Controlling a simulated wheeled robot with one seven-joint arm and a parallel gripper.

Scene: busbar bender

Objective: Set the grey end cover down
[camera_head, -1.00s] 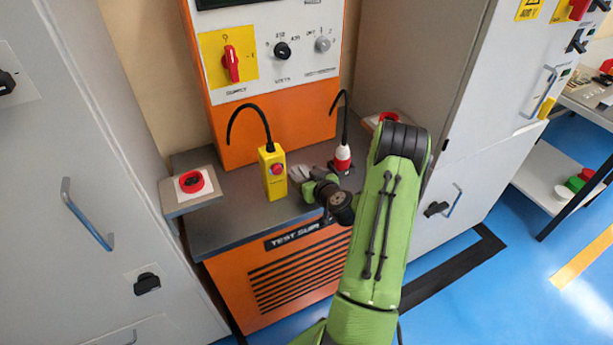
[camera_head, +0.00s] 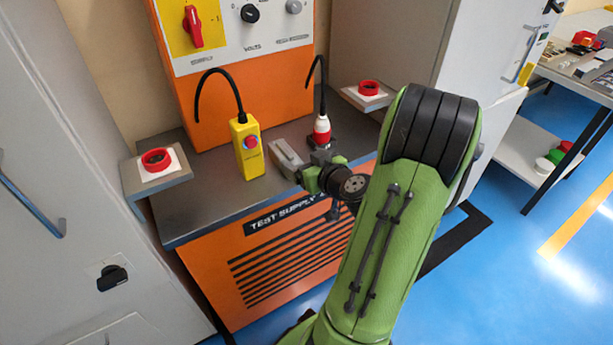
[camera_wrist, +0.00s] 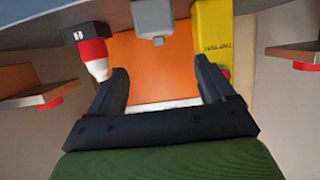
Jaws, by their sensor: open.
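The grey end cover (camera_head: 287,159) appears as a light grey block on the dark bench top, between the yellow pendant and the red-and-white plug. In the wrist view, a grey piece (camera_wrist: 153,17) that seems to be this cover is at the top centre, beyond the fingertips. My gripper (camera_head: 310,165) is at the bench's front edge, just right of the cover. In the wrist view its two dark fingers (camera_wrist: 162,72) are spread, with nothing between them. The head view partly hides the fingers, and I cannot tell if they touch the cover.
The yellow pendant (camera_head: 247,147) stands left of the cover and the red-and-white plug (camera_head: 321,131) close behind my gripper. Red rings on side shelves (camera_head: 157,161) flank the bench (camera_head: 205,204). The orange panel (camera_head: 239,110) rises behind. The bench's left front is clear.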

